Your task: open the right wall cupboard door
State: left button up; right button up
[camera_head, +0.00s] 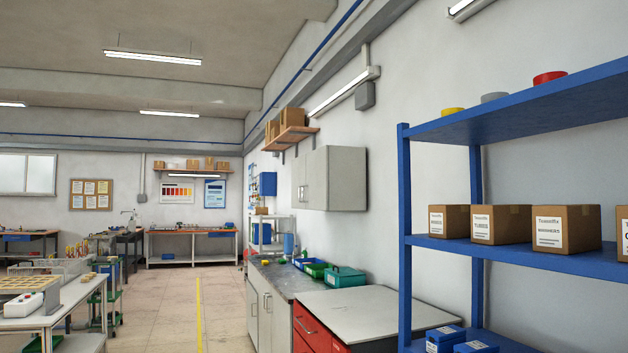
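A grey wall cupboard (336,180) hangs on the right-hand wall, above a worktop. Its front faces left and shows at a steep angle, with small handles low on it. The doors (308,181) look shut. The right door seems to be the nearer part of that front, but the seam between the doors is hard to make out. Neither of my grippers is in view.
A grey base cabinet (259,312) with a worktop stands below, with green bins (344,277) on it. A red drawer unit (308,328) is nearer. Blue shelving (404,230) with boxes fills the right.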

aim_at(317, 161)
jog(key=i+j+u, duration=0.4)
jog(key=i+u, duration=0.15)
jog(key=i, duration=0.2)
jog(key=i+j+u, duration=0.1)
jog(key=i+u, duration=0.2)
jog(key=i+j, duration=0.1)
jog(key=i, duration=0.7)
jog(key=i+j, duration=0.1)
jog(key=i, duration=0.75)
jog(key=i+j, duration=0.1)
jog(key=i, duration=0.7)
